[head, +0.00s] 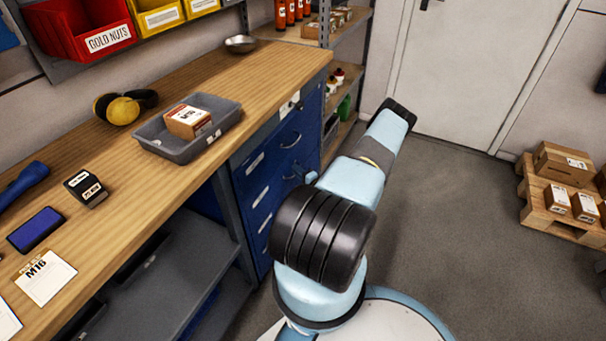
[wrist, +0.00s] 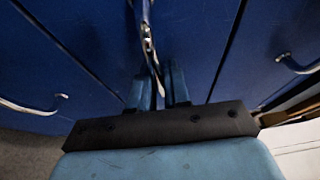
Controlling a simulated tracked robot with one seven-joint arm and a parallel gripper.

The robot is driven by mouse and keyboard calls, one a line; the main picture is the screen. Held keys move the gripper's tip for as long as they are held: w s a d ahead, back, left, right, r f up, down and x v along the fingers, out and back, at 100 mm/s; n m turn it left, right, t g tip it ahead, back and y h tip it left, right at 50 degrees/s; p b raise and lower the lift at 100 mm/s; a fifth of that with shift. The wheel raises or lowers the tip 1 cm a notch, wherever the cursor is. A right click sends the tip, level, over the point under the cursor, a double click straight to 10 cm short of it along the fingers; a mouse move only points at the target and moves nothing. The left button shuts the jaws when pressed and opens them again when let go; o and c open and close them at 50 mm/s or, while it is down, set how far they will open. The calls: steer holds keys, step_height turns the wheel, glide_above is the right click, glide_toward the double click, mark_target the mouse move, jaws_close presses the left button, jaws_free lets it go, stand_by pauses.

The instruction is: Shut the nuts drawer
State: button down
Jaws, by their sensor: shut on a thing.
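The blue drawer cabinet (head: 262,190) stands under the right end of the workbench. Its drawers carry white labels too small to read, so I cannot tell which is the nuts drawer. My gripper (wrist: 160,84) is shut on a metal drawer handle (wrist: 149,42), which runs between its fingers in the wrist view. In the head view my gripper (head: 303,174) is at the cabinet front, just below the top drawer's handle (head: 291,140), and partly hidden by my arm. I cannot tell whether the held drawer stands out from the cabinet.
On the wooden workbench (head: 190,75) are a grey tray (head: 172,150) with an M16 box (head: 188,121), ear defenders (head: 124,107) and a metal bowl (head: 240,43). Open shelving stands beyond the cabinet. A pallet with boxes (head: 560,222) is at right. The floor between is clear.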

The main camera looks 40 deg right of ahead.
steer(key=c, duration=1.2)
jaws_free()
steer(key=shift+w+a+f, duration=0.1)
steer(key=shift+w, duration=0.05)
steer(key=s, duration=1.3)
steer(key=shift+s+f, duration=0.2)
steer(key=shift+s, duration=0.2)
